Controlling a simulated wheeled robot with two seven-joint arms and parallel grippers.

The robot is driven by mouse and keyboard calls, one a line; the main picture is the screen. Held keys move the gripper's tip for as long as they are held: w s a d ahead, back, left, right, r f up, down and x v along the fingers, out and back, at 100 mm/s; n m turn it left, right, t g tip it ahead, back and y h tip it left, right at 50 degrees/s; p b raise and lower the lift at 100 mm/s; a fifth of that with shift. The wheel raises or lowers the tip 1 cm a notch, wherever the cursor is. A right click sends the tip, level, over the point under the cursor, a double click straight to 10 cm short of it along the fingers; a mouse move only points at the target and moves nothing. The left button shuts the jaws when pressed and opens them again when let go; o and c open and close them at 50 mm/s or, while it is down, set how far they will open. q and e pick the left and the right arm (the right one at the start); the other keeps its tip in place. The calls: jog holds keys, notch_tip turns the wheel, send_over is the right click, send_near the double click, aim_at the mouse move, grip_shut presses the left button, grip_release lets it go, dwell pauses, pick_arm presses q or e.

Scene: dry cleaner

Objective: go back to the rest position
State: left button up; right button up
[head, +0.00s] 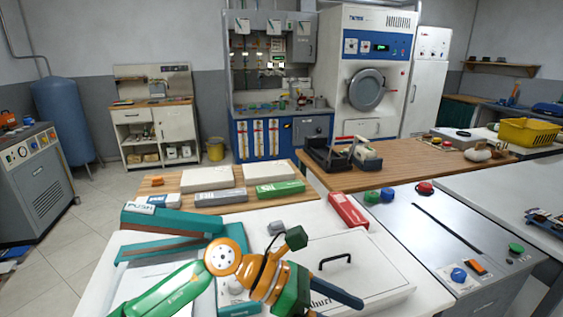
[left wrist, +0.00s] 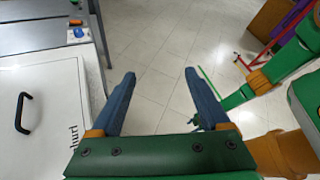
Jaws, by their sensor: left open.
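My left arm, green and orange, reaches in from the bottom of the head view over the white worktop. Its left gripper (head: 345,296) is beside the black-handled white lid, with a dark blue finger over the lid's lower right part. A green and orange arm part of mine shows at the right of that view.
The white lid (head: 375,268) and a grey control panel (head: 440,238) lie close by. A teal press (head: 170,222) stands left of my arm. Tiled floor (head: 50,255) is open at left.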

pick_arm(q)
jog(key=w+r+n+t+h, duration=0.4)
jog(key=r+n+t+h, duration=0.5)
jog(key=n, duration=0.4)
jog(key=w+a+n+t+y, duration=0.6)
jog(key=n+t, duration=0.5)
jog(key=n, duration=0.4)
jog(key=s+a+f+n+g+y, duration=0.2)
jog(key=a+f+n+g+y, duration=0.1)
jog(key=a+f+n+y, duration=1.5)
jog(key=s+a+f+n+g+h, duration=0.1)
jog(key=s+a+f+n+g, duration=0.15)
jog(key=s+f+g, duration=0.5)
jog(key=s+a+f+n+g+h, duration=0.1)
jog(key=s+f+n+g, duration=0.25)
jog(key=s+f, duration=0.75)
jog(key=s+f+m+g+b, duration=0.1)
jog(key=s+f, duration=0.2)
jog(key=f, duration=0.7)
jog(key=s+f+g+b, duration=0.1)
jog(key=s+f+b, duration=0.15)
jog(key=f, duration=0.65)
jog(key=s+a+f, duration=0.1)
jog(key=s+f, duration=0.9)
jog(key=s, duration=0.1)
jog(key=shift+s+a+g+b, duration=0.15)
jog(key=shift+a+g+b, duration=0.15)
jog(key=shift+a+b, duration=0.15)
